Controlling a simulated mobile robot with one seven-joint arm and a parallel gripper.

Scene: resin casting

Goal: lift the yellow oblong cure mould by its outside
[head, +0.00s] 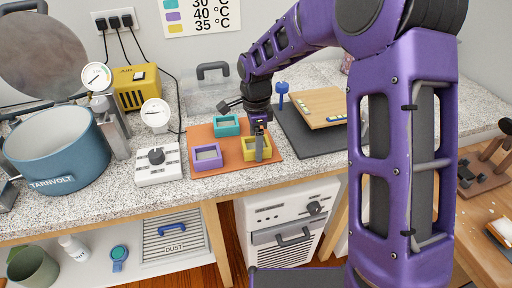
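The yellow cure mould (248,157) is an open-topped block on an orange-brown mat (215,131) on the speckled worktop. My gripper (260,152) points down at it, and a grey finger crosses in front of the mould's middle. The gripper is seen nearly edge-on, so its opening and any contact with the mould cannot be told. The mould appears to rest on the mat. Part of it is hidden behind the finger.
A purple mould (207,164) stands left of the yellow one, and a teal mould (227,134) stands behind it. A dark mat with a wooden board (312,105) lies to the right. A white control box with a knob (158,176) stands left of the orange-brown mat.

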